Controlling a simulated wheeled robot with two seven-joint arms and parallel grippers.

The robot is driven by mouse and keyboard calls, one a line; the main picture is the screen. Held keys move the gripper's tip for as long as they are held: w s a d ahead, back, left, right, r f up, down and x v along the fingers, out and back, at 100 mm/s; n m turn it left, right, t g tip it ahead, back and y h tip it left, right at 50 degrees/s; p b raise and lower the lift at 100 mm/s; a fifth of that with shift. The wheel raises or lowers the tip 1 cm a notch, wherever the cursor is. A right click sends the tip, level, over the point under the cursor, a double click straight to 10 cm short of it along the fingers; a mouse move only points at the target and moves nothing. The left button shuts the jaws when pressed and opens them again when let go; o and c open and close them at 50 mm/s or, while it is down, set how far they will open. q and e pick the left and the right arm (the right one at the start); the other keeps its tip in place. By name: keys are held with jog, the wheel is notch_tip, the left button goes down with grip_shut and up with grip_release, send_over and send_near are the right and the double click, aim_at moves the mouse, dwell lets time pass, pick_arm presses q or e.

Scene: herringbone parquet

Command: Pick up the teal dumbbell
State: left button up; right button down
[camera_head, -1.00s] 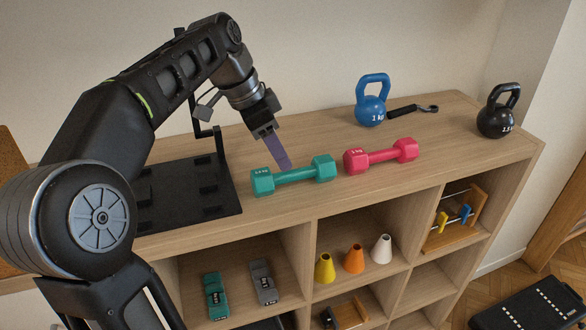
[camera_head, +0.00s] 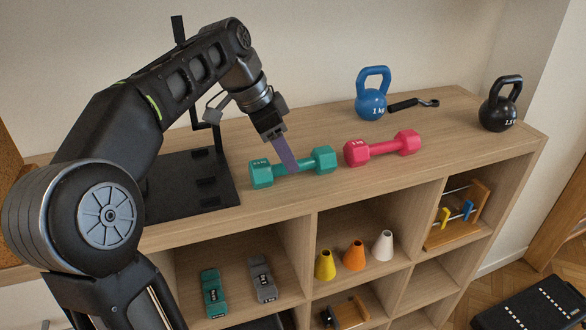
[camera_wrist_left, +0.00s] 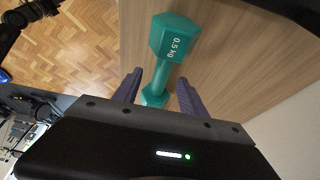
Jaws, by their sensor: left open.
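The teal dumbbell (camera_head: 291,167) lies on the wooden shelf top, left of the pink dumbbell. It also shows in the left wrist view (camera_wrist_left: 174,40), with "0.5 kg" on its near head. My left gripper (camera_head: 290,165) points down at the dumbbell's handle, its purple fingers overlapping the handle in the head view. In the left wrist view the open fingers (camera_wrist_left: 157,95) stand on either side of the handle, with gaps between. The dumbbell's other head is partly hidden by the gripper body there. My right gripper is not in view.
A pink dumbbell (camera_head: 382,148) lies close to the right. A blue kettlebell (camera_head: 371,100) and a black kettlebell (camera_head: 499,108) stand farther right. A black rack (camera_head: 195,185) stands to the left. Cones and weights sit in the cubbies below.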

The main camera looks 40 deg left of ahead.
pick_arm(q)
jog(key=shift+p+x, duration=0.55)
jog(key=shift+x, duration=1.5)
jog(key=shift+w+a, duration=0.1)
jog(key=shift+w, duration=0.05)
grip_shut()
jog(key=shift+r, duration=0.1)
